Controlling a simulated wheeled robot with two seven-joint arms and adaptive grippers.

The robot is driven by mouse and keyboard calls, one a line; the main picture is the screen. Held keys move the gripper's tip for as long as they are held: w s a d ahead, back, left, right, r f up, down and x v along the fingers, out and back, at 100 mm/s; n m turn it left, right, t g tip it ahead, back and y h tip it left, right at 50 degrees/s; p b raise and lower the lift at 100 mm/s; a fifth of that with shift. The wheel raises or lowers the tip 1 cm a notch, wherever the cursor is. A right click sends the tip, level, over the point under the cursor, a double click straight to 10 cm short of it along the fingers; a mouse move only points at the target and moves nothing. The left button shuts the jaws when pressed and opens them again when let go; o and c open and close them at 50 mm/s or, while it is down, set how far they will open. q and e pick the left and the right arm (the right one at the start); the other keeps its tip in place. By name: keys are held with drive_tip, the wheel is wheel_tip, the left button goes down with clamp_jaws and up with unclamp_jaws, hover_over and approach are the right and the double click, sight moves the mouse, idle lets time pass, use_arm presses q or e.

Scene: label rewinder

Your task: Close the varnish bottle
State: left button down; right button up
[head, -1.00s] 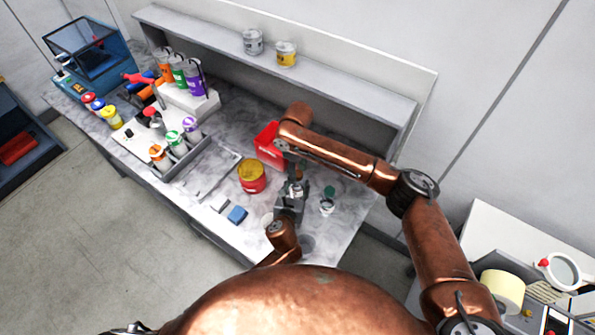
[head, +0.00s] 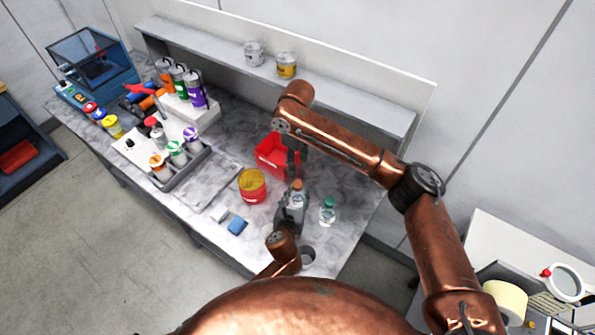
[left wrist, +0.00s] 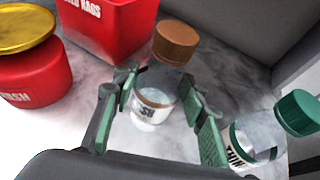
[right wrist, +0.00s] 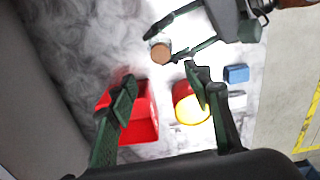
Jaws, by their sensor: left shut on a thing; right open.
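The varnish bottle (head: 299,199) stands upright on the marble-patterned bench. Its label, partly hidden, shows in the left wrist view (left wrist: 151,108). A brown cap (left wrist: 176,42) sits on its top; how tight it is I cannot tell. The cap also shows from above in the right wrist view (right wrist: 160,51). My left gripper (head: 291,212) is shut on the bottle's body, with a finger on each side (left wrist: 158,90). My right gripper (right wrist: 160,78) is open and empty, behind the bottle near the red bin and apart from the cap.
A clear bottle with a green cap (head: 327,213) stands right of the varnish bottle. A red rag bin (head: 272,157) is behind, a red can with a yellow lid (head: 252,186) to the left. Blue (head: 237,226) and white blocks lie near the front edge.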

idle(0.3)
use_arm(q)
drive_tip(key=c, duration=1.1)
unclamp_jaws()
drive_tip(key=v, duration=1.2)
drive_tip(key=shift+f, duration=0.1)
